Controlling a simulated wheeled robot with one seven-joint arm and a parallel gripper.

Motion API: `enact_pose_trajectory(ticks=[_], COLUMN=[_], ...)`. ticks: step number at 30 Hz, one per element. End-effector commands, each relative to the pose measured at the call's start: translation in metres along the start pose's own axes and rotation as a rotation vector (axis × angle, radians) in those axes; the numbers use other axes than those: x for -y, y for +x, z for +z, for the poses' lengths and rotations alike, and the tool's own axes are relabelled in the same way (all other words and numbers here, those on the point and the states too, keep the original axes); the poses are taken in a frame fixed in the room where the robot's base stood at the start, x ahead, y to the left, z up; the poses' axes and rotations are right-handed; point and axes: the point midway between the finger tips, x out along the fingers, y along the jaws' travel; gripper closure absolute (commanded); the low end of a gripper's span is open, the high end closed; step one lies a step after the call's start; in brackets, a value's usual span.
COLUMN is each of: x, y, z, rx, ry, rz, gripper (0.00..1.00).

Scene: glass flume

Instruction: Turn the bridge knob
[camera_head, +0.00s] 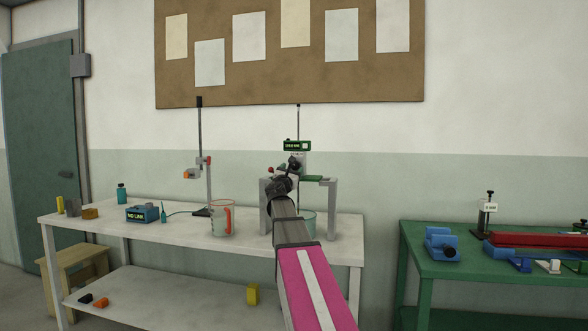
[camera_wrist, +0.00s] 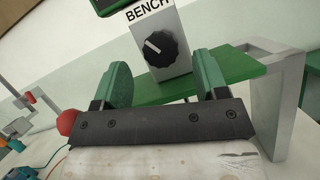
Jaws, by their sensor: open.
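The bridge knob (camera_wrist: 162,48) is round and black with a white pointer line. It sits on the face of a grey box (camera_wrist: 178,68) marked "BENCH" in the wrist view. My gripper (camera_wrist: 165,64) is open, its two green fingers spread below and to either side of the knob. The fingers look apart from the knob, with nothing between them. The box stands on the green bridge top (camera_wrist: 245,72), which has grey legs. In the head view my gripper (camera_head: 292,164) is at the bridge (camera_head: 318,179), and my arm hides the knob.
A green display (camera_head: 297,145) is above the box. A measuring jug (camera_head: 222,220), a stand with a clamp (camera_head: 207,180) and a "NO LINK" box (camera_head: 142,214) are on the white table (camera_head: 180,232) to the left. A green bench (camera_head: 430,262) stands right, past a gap.

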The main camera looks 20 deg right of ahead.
Motion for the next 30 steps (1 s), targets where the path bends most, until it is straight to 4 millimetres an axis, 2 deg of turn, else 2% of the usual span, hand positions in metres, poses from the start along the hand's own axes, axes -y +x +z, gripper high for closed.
enact_pose_trajectory(ticks=[1, 3, 10, 14, 30], x=[0.001, 0.002, 0.001, 0.001, 0.0], y=[-0.015, -0.029, -0.062, -0.068, -0.067], z=[0.001, 0.001, 0.0, 0.0, 0.0], rx=[0.0, 0.0, 0.0, 0.0, 0.0], ry=[0.0, 0.0, 0.0, 0.0, 0.0], rz=[0.001, 0.0, 0.0, -0.001, -0.001], gripper=[0.33, 0.33, 0.33, 0.33, 0.33])
